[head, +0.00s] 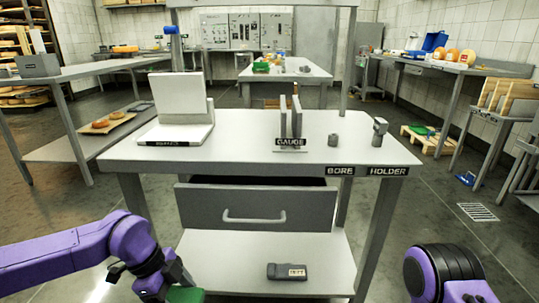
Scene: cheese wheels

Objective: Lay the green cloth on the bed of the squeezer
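A green piece that looks like the cloth (186,295) shows at the bottom edge, at the end of my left arm. My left gripper (172,288) appears shut on it, in front of the table and below its top; the fingertips and most of the cloth are cut off. My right arm comes in at the bottom right, and its gripper is out of frame. I cannot identify the squeezer for certain. A white device (180,105) with a flat bed, an upright plate and an unreadable label stands on the table's left side; its bed looks bare.
The grey table (245,160) holds a gauge (291,118) with two upright plates, a small grey cylinder (333,140) and a bore holder (379,132). Its drawer (257,207) is partly open. A dark device (286,271) lies on the lower shelf. The table's middle front is clear.

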